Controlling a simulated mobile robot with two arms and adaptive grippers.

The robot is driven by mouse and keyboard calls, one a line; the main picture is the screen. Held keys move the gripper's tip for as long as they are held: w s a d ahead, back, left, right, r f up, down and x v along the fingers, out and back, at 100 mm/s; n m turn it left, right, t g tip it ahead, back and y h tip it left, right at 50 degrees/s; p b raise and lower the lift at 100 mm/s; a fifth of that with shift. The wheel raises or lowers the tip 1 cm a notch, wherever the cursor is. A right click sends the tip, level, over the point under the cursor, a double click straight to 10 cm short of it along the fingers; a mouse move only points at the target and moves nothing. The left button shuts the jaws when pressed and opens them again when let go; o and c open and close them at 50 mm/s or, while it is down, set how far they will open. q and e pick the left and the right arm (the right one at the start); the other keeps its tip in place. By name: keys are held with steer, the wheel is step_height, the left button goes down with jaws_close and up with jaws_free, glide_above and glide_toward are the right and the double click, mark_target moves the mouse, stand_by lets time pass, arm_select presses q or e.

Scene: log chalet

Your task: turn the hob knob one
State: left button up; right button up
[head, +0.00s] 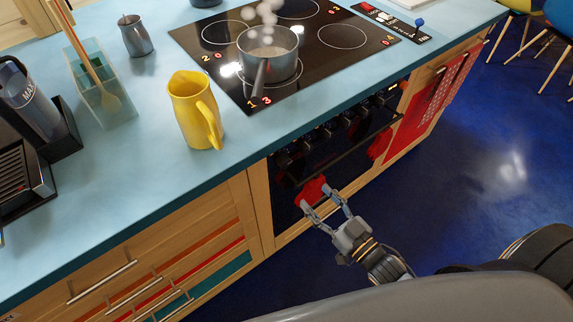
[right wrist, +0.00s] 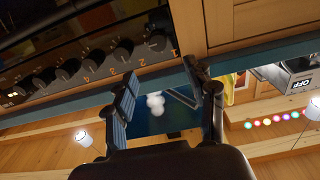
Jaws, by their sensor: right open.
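The hob knobs are a row of black knobs along the oven front under the counter edge. Knob one (right wrist: 158,19), beside an orange "1", is at the top of the right wrist view and partly cut by shadow. In the head view the near end of the row (head: 284,160) shows at the oven's left side. My right gripper (head: 317,198) is open and empty, in front of the oven and below the knobs. In the right wrist view its fingers (right wrist: 160,72) are spread, apart from knob one. My left gripper is not in view.
The hob (head: 345,62) carries a saucepan (head: 268,52) with steam above. A yellow jug (head: 192,108) stands near the counter edge. A red cloth-like thing (head: 312,190) is by my right fingertips at the oven front.

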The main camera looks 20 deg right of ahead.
glide_toward(287, 165)
steer(key=w, duration=0.2)
steer(key=x, duration=0.5)
steer(key=p+x, duration=0.1)
steer(key=x, duration=0.1)
steer(key=shift+w+a, duration=0.2)
steer(key=shift+a, duration=0.3)
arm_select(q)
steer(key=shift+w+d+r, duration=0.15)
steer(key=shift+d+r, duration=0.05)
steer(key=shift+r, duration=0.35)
arm_select(e)
steer(key=c, duration=1.1)
steer(key=shift+c, duration=0.2)
